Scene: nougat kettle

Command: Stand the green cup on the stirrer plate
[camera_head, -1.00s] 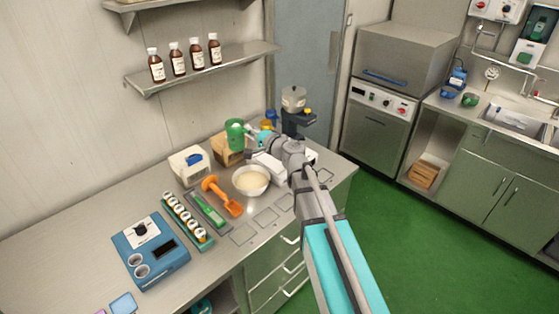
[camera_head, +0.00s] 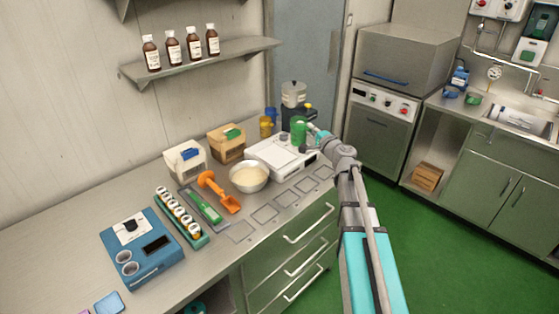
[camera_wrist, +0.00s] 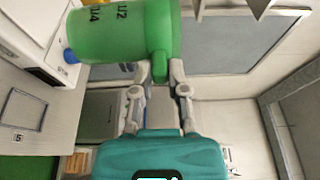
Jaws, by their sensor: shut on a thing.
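The green cup (camera_head: 298,131) is held upright in the head view, over or just behind the right part of a white flat-topped unit (camera_head: 266,151). That unit looks like the stirrer plate, but I cannot be sure. My gripper (camera_head: 311,129) is shut on the cup from its right side. In the wrist view the cup (camera_wrist: 115,32) lies across the top of the picture, with dark marks on its side. The fingertips (camera_wrist: 160,72) close on its edge or handle. The gap between the cup's base and the unit cannot be judged.
A dark machine with a grey pot (camera_head: 293,94) stands close behind the cup. Yellow (camera_head: 266,127) and blue cups stand left of it. A cream bowl (camera_head: 249,177), an orange scoop (camera_head: 218,190) and wooden box (camera_head: 226,144) are further left. Marked squares (camera_head: 264,213) along the front are empty.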

